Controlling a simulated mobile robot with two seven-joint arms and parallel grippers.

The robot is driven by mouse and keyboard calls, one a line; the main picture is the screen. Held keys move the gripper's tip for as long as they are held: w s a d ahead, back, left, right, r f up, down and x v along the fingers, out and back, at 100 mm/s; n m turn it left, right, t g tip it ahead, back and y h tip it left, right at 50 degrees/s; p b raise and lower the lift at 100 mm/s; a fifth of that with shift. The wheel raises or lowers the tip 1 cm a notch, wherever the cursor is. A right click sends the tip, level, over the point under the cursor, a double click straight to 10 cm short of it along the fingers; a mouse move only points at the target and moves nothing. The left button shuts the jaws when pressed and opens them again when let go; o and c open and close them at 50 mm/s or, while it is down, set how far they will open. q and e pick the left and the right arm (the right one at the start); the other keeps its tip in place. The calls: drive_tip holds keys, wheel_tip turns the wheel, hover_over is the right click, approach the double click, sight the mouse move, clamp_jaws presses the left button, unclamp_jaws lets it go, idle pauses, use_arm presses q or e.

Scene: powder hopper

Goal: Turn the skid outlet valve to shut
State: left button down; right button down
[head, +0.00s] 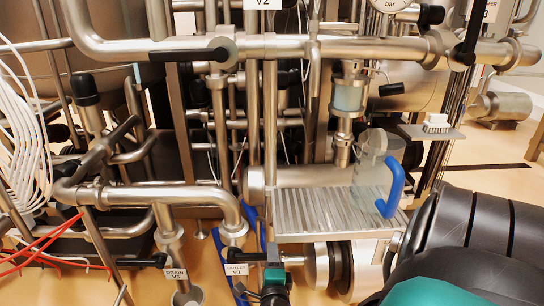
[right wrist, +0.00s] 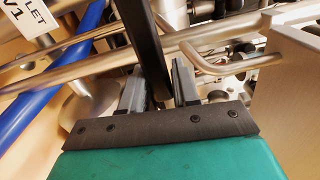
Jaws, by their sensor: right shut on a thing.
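The skid outlet valve carries a white label, OUTLET V1 (head: 237,270), at the lower middle of the head view. Its black lever handle (head: 247,257) runs sideways beside the label. My right gripper (head: 273,258) is at the right end of this handle. In the right wrist view the black handle (right wrist: 143,40) passes between the two grey fingers of my right gripper (right wrist: 160,85), which is shut on it. The label also shows in the wrist view (right wrist: 38,32), cut off at the top left. The valve body is largely hidden. My left gripper is not in view.
A ribbed metal step (head: 325,212) holds a clear jug with a blue handle (head: 391,190), above and right of the gripper. The DRAIN V5 label (head: 176,274) is to the left. Blue hoses (head: 222,250) and steel pipes crowd the valve.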

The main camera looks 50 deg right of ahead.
drive_tip(key=shift+s+a+f+m, duration=0.15)
drive_tip(key=shift+f+m, duration=0.15)
drive_tip(key=shift+f, duration=0.4)
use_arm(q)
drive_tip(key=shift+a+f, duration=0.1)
use_arm(e)
drive_tip(key=shift+f+y, duration=0.1)
drive_tip(key=shift+y, duration=0.2)
drive_tip(key=c, duration=1)
unclamp_jaws()
drive_tip(key=shift+f, duration=0.15)
drive_tip(key=shift+o, duration=0.2)
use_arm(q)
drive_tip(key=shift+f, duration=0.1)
